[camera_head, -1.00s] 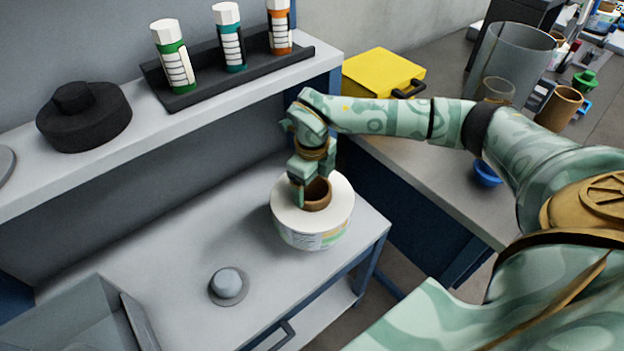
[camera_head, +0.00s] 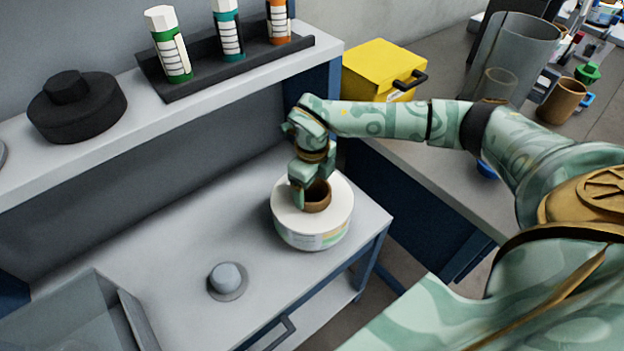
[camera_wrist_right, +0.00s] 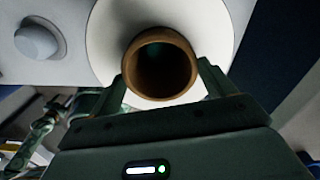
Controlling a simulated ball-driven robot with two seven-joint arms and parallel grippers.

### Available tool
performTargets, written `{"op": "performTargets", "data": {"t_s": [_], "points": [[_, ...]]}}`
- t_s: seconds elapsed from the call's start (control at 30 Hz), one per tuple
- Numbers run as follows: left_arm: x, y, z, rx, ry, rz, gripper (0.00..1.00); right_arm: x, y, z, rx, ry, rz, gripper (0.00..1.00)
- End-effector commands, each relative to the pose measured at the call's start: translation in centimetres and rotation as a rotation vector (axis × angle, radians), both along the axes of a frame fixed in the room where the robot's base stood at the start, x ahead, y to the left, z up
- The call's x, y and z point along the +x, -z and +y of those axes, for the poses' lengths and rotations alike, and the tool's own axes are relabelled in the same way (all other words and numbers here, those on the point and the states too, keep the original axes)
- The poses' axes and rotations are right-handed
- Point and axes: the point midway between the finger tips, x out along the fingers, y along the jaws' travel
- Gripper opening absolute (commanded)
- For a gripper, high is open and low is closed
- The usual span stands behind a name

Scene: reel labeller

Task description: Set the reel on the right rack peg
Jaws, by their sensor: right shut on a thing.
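The reel (camera_head: 283,219) is a thick white disc with a brown core tube (camera_head: 318,196) and a printed label on its side. It is level, at the right end of the grey bench top; whether it touches the surface I cannot tell. My right gripper (camera_head: 311,184) is shut on the core tube from above. In the right wrist view, its fingers (camera_wrist_right: 162,76) flank the core (camera_wrist_right: 160,45). A grey round peg (camera_head: 227,277) with a flange stands bare, left of the reel. Anything under the reel is hidden. My left gripper is not in view.
A shelf (camera_head: 215,108) behind holds a black lidded round object (camera_head: 77,107) and a dark tray (camera_head: 205,83) with labelled bottles. A grey box-like tray (camera_head: 70,318) is at front left. A yellow case (camera_head: 377,68) is on the right-hand bench.

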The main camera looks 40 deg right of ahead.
Motion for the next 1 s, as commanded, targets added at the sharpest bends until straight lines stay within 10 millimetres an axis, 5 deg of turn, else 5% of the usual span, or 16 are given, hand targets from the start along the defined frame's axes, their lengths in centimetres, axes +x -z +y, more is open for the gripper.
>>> {"op": "performTargets", "data": {"t_s": [0.9,0.93,1.0], "points": [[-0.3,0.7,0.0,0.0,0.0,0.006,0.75,0.1,1.7,0.0,0.001,0.0,-0.004,0.11],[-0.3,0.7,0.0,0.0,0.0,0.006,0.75,0.1,1.7,0.0,0.001,0.0,-0.004,0.9],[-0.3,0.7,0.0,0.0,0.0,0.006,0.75,0.1,1.7,0.0,0.001,0.0,-0.004,1.0]]}}
